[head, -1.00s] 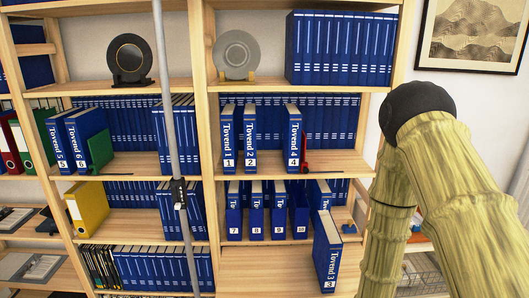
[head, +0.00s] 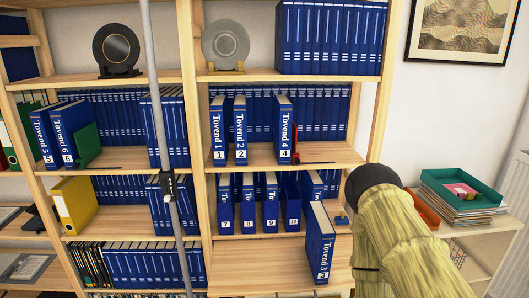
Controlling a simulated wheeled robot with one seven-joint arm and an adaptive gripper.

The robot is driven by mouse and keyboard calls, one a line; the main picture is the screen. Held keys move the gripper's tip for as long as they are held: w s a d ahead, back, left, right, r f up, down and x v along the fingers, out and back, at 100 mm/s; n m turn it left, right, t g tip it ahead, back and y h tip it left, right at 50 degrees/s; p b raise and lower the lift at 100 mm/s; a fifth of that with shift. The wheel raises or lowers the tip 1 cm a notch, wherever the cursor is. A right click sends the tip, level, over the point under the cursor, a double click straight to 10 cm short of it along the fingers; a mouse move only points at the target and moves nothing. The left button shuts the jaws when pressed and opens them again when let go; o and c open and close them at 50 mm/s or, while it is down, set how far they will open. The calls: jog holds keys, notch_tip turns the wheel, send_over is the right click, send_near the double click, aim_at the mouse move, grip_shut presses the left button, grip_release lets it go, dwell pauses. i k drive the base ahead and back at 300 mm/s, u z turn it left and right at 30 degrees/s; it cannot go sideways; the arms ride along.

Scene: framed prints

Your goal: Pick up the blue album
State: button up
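Several blue albums with white lettering stand on the wooden shelves, so I cannot tell from looks alone which one the task means. The album marked Tovend 3 (head: 320,243) stands apart, slightly tilted in the picture, on the lower right shelf. Albums Tovend 1 (head: 218,130), Tovend 2 (head: 240,130) and Tovend 4 (head: 285,130) stand on the shelf above. My pale yellow arm comes in at the lower right, to the right of Tovend 3. My gripper is out of view.
A grey vertical pole crosses the view left of the middle. The lower right shelf (head: 245,270) is bare left of Tovend 3. Decorative plates stand above.

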aim_at(321, 234)
jog(key=z, duration=3.45)
jog(key=k, duration=2.25)
jog(key=u, duration=2)
jog(key=i, duration=1)
